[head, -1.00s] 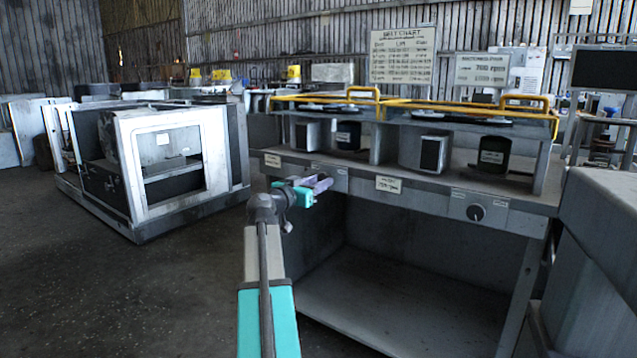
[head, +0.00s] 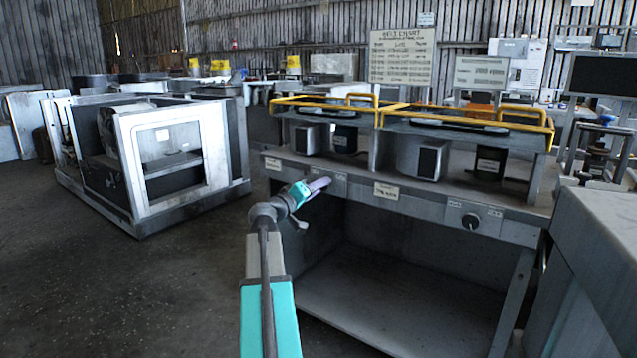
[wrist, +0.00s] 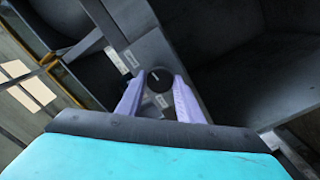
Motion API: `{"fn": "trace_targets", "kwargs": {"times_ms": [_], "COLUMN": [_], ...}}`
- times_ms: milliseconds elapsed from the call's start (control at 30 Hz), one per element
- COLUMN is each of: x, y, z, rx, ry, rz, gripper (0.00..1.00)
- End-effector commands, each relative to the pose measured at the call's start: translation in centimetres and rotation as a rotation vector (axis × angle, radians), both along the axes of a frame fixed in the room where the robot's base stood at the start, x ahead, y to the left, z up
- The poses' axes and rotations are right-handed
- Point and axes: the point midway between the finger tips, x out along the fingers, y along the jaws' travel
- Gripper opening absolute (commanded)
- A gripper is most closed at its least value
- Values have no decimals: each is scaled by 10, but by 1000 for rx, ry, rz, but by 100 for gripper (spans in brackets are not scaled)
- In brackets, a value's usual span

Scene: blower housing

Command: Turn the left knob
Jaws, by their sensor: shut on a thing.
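My gripper (head: 312,189) reaches the left part of the bench's front panel in the head view. The left knob (wrist: 158,76) is a dark round knob with a light mark, seen between the two lavender fingers in the wrist view. My gripper (wrist: 158,84) is shut on it, one finger on either side. In the head view the left knob is hidden behind the gripper. The right knob (head: 471,220) is dark and round, with a light mark, on the same panel further right, apart from the gripper.
The bench (head: 420,212) has yellow-railed frames (head: 458,116) over dark and grey blocks, and an open space underneath. White labels flank the knobs. A belt chart (head: 402,57) stands behind. A grey metal cabinet (head: 600,225) is close on the right.

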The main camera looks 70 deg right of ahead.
Motion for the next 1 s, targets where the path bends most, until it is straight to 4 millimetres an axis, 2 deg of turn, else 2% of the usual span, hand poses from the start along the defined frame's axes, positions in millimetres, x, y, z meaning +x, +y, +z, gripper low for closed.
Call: {"fn": "trace_targets", "kwargs": {"times_ms": [700, 1000], "x": [-1, -1], "y": [1, 1], "z": [4, 3], "rx": [175, 229], "ry": [655, 861], "rz": [0, 0], "gripper": [11, 11]}}
